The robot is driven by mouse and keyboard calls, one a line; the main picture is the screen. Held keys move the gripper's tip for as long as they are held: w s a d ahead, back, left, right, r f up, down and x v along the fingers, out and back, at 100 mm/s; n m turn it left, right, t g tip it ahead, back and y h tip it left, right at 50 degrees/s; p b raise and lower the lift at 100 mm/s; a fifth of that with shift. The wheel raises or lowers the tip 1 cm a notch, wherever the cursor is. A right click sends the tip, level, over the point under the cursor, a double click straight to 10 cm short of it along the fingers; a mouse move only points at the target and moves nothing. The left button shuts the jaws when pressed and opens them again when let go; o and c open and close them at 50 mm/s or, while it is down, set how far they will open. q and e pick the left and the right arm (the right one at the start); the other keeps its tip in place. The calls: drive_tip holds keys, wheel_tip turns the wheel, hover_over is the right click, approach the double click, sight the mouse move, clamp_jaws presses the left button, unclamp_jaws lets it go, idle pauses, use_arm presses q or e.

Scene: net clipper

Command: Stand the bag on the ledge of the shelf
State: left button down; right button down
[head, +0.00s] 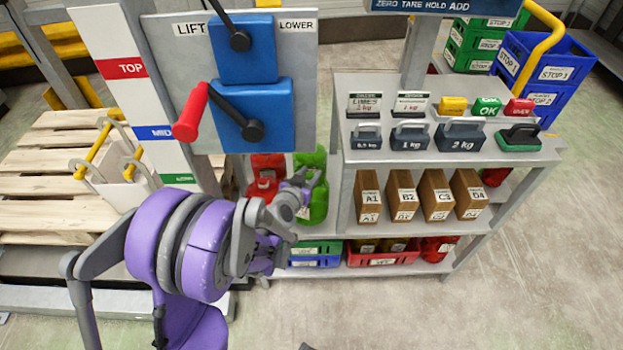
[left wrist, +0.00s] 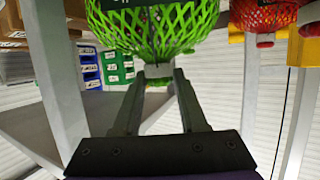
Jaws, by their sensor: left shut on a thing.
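The green net bag (head: 318,190) shows in the head view at the left end of the shelf unit's middle level, partly hidden by my left gripper. The left wrist view shows its net body (left wrist: 155,28) just beyond the fingers. My left gripper (left wrist: 158,76) is shut on the bag's narrow green end. In the head view the left gripper (head: 298,190) reaches in front of the bag. The shelf's middle ledge (head: 345,229) runs right from there. I cannot tell whether the bag touches the ledge. My right gripper is not in view.
Brown boxes (head: 435,195) stand on the middle ledge, right of a post. A red bag (head: 266,175) is left of the green one. Weights (head: 461,136) sit on the top. Red and green trays (head: 383,258) are below. A lever panel (head: 180,60) rises at upper left.

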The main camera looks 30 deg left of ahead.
use_arm(q)
drive_tip(key=shift+w+a, duration=0.1)
drive_tip(key=shift+w, duration=0.6)
drive_tip(key=shift+f+b, duration=0.7)
drive_tip(key=shift+f, duration=1.1)
drive_tip(key=shift+c, duration=2.2)
unclamp_jaws()
